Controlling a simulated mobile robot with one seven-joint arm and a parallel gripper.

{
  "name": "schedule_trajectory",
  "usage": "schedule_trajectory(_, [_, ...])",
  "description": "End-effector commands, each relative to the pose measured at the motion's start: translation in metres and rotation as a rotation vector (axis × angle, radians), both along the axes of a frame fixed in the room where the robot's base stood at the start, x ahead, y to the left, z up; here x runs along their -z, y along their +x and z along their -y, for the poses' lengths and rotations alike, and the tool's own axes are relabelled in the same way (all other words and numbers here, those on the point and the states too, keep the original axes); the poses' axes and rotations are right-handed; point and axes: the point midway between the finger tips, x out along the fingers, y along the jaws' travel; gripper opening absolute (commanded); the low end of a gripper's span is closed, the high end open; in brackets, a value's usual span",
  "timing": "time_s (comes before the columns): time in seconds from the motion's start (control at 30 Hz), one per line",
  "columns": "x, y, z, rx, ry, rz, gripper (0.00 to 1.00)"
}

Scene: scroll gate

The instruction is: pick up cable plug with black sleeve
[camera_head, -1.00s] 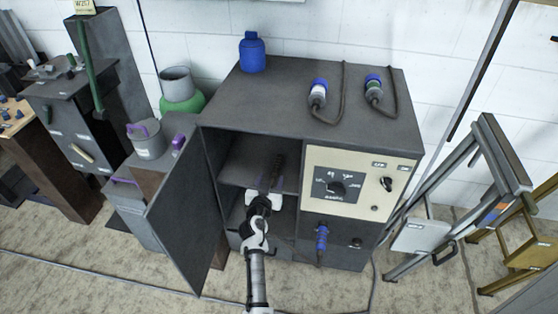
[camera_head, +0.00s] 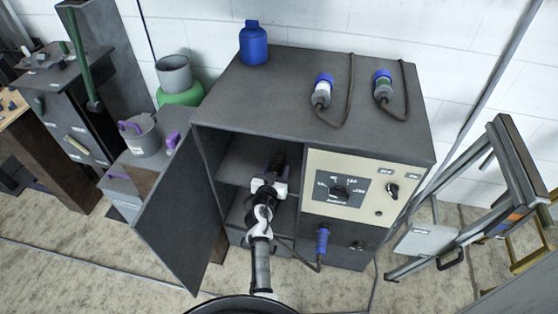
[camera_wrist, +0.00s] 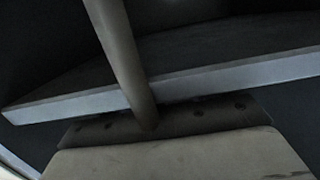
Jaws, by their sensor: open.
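No plug with a clearly black sleeve can be made out. My gripper (camera_head: 277,163) is open and reaches into the cabinet's open compartment. The space between its fingers is dark and hard to read. The wrist view shows a grey-brown rod (camera_wrist: 122,60) crossing before a shelf edge (camera_wrist: 220,78).
The dark cabinet (camera_head: 270,105) has its door (camera_head: 180,220) swung open at the left of my arm. A control panel (camera_head: 358,185) is right of the compartment. A blue bottle (camera_head: 254,43) stands on top. A metal frame (camera_head: 480,190) stands to the right.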

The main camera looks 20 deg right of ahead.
Motion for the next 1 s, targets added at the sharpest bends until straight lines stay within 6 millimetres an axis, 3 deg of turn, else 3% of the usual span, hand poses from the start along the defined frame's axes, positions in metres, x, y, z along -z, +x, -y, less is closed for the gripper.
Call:
schedule_trajectory(0.23, [0.0003,-0.0001,-0.0001,0.0,0.0,0.0,0.54])
schedule_trajectory(0.63, [0.0001,0.0,0.0,0.0,0.0,0.0,0.02])
schedule_trajectory(1.0, [-0.0061,0.0003,0.0002,0.0,0.001,0.003,0.0])
